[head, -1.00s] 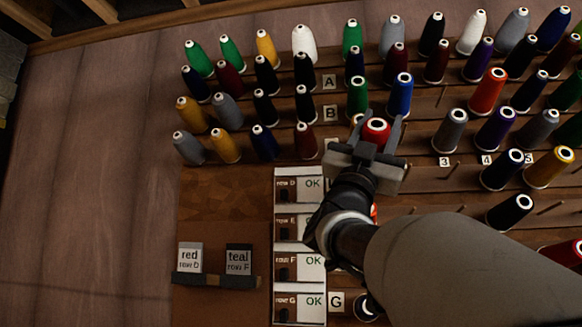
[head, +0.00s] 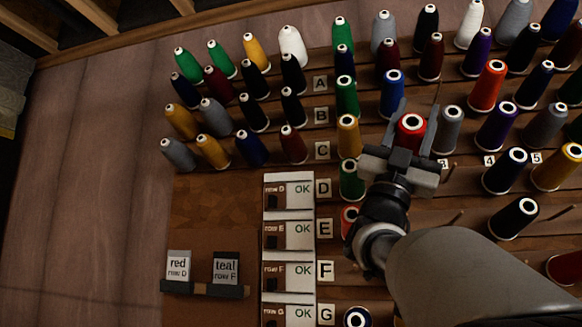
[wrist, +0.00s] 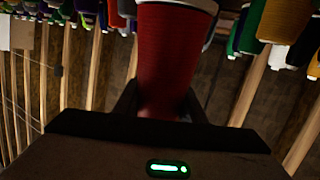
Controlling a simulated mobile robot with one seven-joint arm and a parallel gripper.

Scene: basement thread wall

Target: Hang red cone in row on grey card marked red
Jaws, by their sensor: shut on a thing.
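My gripper (head: 412,137) is shut on a red cone (head: 411,127), in front of the thread wall around the level of row C. In the wrist view the red cone (wrist: 175,65) stands between the dark fingers. The card marked "red row D" (head: 178,267) is at the lower left, beside a card marked "teal row F" (head: 226,270). The row D label (head: 322,187) is right of the white OK boxes. A green cone (head: 352,182) hangs at the left of row D. A bare peg (head: 451,172) shows to the right of my gripper. My arm hides part of the lower rows.
Cones crowd the upper rows, with a grey cone (head: 450,130) close right of the held one and a yellow cone (head: 348,137) to its left. A black cone (head: 513,217) hangs lower right. Another red cone (head: 349,220) is partly hidden by my arm in row E.

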